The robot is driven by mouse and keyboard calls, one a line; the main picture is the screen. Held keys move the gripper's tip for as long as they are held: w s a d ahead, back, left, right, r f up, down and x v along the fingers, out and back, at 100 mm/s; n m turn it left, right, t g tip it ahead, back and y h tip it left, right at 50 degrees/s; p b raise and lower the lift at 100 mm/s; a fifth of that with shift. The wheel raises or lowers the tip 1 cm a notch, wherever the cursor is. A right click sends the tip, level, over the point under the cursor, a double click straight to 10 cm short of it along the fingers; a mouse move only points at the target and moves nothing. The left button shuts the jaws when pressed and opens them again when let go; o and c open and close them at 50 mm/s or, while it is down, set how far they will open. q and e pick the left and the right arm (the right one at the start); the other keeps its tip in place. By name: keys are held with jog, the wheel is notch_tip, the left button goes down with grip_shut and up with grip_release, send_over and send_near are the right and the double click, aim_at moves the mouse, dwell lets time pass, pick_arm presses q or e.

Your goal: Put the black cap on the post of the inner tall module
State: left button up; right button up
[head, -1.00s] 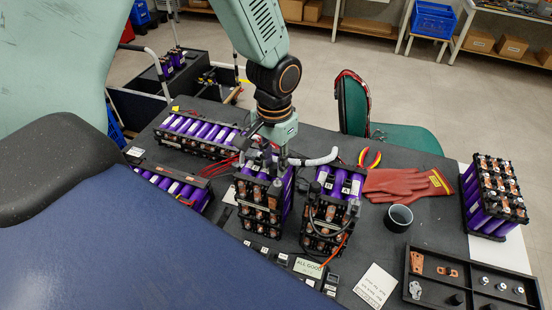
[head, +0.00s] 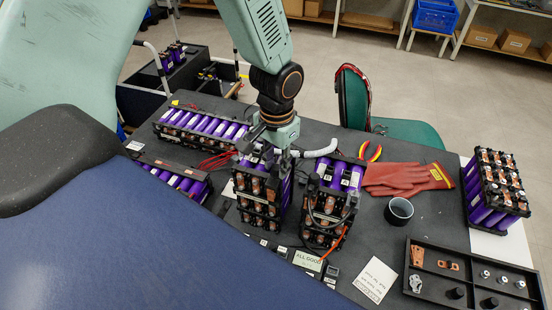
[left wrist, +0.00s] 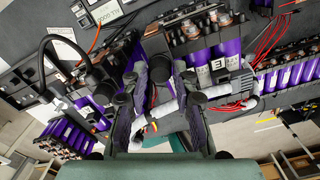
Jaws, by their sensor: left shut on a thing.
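The tall module at the left of the two in the middle (head: 258,208), with purple cells and copper contacts, stands upright on the dark bench. My left gripper (head: 268,147) is just over its top, pointing down. In the left wrist view its fingers (left wrist: 162,88) are close together, with a small dark piece (left wrist: 160,68), seemingly the black cap, between their tips. The module's post is hidden in the head view, and I cannot tell whether the cap touches it. A second tall module (head: 325,238) stands to the right, with black and orange leads. My right gripper is not in view.
A light grey bent tube (head: 318,152) lies close beside my gripper. Red gloves (head: 405,178), a dark cup (head: 398,210) and a black parts tray (head: 440,287) are to the right. Long low modules (head: 200,125) lie to the left. Another module (head: 495,190) stands far right.

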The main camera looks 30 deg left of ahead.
pick_arm(q)
jog(key=shift+a, duration=0.15)
jog(key=shift+w+f, duration=0.15)
jog(key=shift+f, duration=0.1)
jog(key=o, duration=1)
